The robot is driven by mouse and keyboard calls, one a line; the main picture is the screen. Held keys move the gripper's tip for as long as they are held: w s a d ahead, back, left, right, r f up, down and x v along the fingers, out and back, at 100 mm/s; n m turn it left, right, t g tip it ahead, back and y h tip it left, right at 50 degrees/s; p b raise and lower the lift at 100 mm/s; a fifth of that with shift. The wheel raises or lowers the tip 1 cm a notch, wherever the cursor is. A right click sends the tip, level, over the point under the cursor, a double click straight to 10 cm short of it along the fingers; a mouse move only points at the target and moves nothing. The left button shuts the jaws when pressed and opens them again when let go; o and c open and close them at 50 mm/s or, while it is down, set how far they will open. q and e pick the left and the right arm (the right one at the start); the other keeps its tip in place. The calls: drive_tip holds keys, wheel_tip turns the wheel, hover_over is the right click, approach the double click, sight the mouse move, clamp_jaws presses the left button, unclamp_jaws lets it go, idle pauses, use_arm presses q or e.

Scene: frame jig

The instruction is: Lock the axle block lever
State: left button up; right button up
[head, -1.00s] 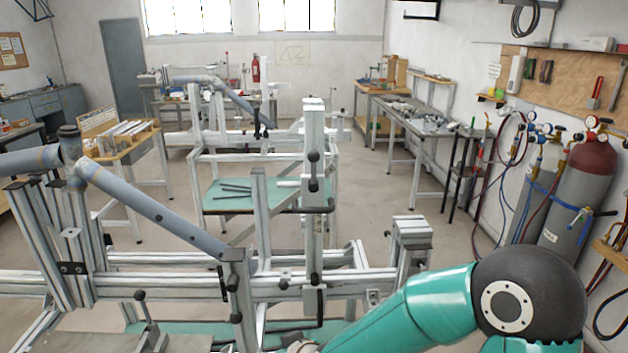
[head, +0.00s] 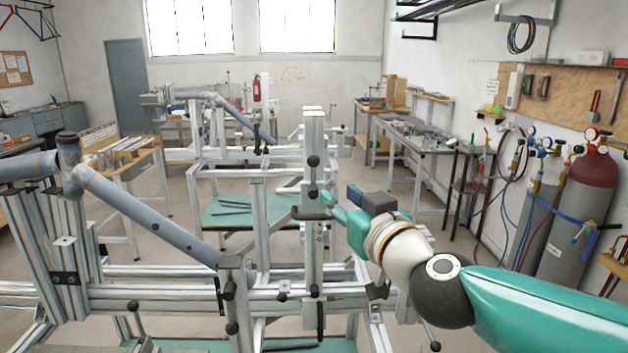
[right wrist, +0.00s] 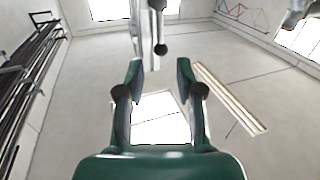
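An upright aluminium post (head: 314,250) of the frame jig carries black ball-ended levers; the upper knob (head: 313,161) and another dark knob (head: 314,291) lower down show in the head view. I cannot tell which is the axle block lever. My right gripper (head: 328,203) is at the post's right side, below the upper knob; its tips partly overlap the post, and contact cannot be told. In the right wrist view the fingers (right wrist: 158,78) stand apart with nothing between them, and a black knob on a rod (right wrist: 161,48) hangs just beyond the tips. My left gripper is out of view.
Grey tubes (head: 150,218) slope across the jig's left side. A horizontal aluminium beam (head: 170,296) runs along the front. Behind stands another jig with a green shelf (head: 225,210). Gas cylinders (head: 582,205) stand by the right wall. Open floor lies between.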

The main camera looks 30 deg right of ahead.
sight(315, 175)
drive_tip(key=b+x, duration=0.1)
drive_tip(key=x, duration=1.1)
drive_tip(key=shift+w+d, duration=0.15)
drive_tip(key=shift+w, duration=0.1)
clamp_jaws()
